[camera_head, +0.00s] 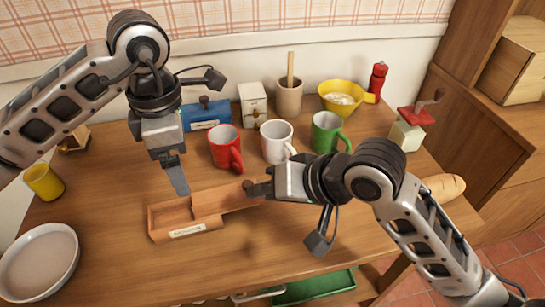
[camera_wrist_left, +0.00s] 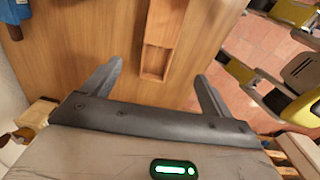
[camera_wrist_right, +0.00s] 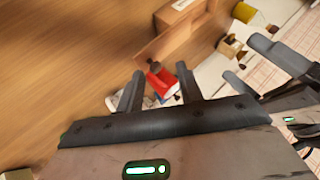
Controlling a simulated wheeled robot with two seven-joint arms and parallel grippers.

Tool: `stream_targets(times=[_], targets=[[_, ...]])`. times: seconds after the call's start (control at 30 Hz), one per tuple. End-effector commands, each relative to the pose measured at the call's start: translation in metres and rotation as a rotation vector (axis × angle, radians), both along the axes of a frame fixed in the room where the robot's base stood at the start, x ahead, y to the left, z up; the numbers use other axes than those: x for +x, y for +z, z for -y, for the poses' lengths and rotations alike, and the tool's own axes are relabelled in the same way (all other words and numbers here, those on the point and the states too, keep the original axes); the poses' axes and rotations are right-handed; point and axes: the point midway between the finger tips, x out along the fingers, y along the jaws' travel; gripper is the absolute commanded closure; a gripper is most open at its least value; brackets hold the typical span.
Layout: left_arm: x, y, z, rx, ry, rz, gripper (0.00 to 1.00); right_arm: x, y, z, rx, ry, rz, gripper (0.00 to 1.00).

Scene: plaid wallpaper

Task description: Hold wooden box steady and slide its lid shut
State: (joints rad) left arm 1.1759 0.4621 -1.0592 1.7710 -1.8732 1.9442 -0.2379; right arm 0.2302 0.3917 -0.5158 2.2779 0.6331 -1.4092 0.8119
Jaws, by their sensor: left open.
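The wooden box (camera_head: 187,231) lies on the table with a label on its front and its left part open. My right gripper (camera_head: 262,189) is at the knob end of the lid.
Red (camera_head: 226,148), white (camera_head: 277,141) and green (camera_head: 327,132) mugs stand behind the box. A plate (camera_head: 40,262) and yellow cup (camera_head: 44,182) are at left. A bread loaf (camera_head: 443,187) lies at right. The table in front of the box is clear.

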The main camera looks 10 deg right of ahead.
Motion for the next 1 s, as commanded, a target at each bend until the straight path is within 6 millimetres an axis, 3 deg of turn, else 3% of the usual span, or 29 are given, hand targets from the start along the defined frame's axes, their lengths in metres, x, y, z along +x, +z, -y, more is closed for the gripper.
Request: stream_targets(times=[0.13, 0.3, 0.63, 0.77, 1.0], targets=[[0.000, 0.000, 0.000, 0.000, 0.000, 0.000, 0.15, 0.012, 0.019, -0.010, -0.189, 0.254, 0.110, 0.64], [0.000, 0.000, 0.000, 0.000, 0.000, 0.000, 0.15, 0.021, 0.033, -0.006, -0.386, 0.477, 0.190, 0.64], [0.000, -0.003, 0.000, 0.001, 0.000, -0.001, 0.15, 0.030, 0.045, 0.005, -0.555, 0.648, 0.234, 0.64], [-0.001, -0.017, 0.000, 0.000, 0.001, -0.004, 0.15, 0.029, 0.045, 0.005, -0.558, 0.651, 0.235, 0.64], [-0.001, -0.062, 0.000, 0.001, 0.001, -0.006, 0.15, 0.030, 0.045, 0.005, -0.555, 0.649, 0.235, 0.64]])
